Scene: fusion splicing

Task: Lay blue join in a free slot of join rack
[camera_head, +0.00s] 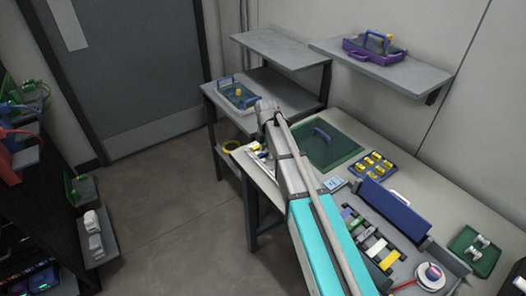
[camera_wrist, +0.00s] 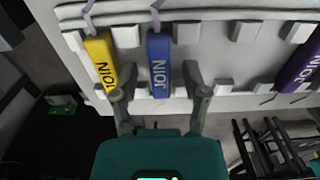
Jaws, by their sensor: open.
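In the wrist view, the blue join (camera_wrist: 158,68), lettered JOIN, lies across a pale rack (camera_wrist: 232,58) with rows of grey pegs along both edges. A thin purple strand runs from its upper end. My gripper (camera_wrist: 160,88) is open, its fingers either side of the blue join's lower part with gaps on both sides. I cannot tell how far above it they are. A yellow join (camera_wrist: 102,62) lies slightly tilted to the left, and a purple join (camera_wrist: 301,62) lies at the right edge. The rack surface between blue and purple is bare. In the head view my arm hides the gripper.
In the head view, the bench holds a green tray (camera_head: 350,157), a dark-blue holder with yellow pieces (camera_head: 373,166), a long blue box (camera_head: 393,208) and a spool (camera_head: 430,273). A side table (camera_head: 257,90) bears a blue-handled bin (camera_head: 237,94).

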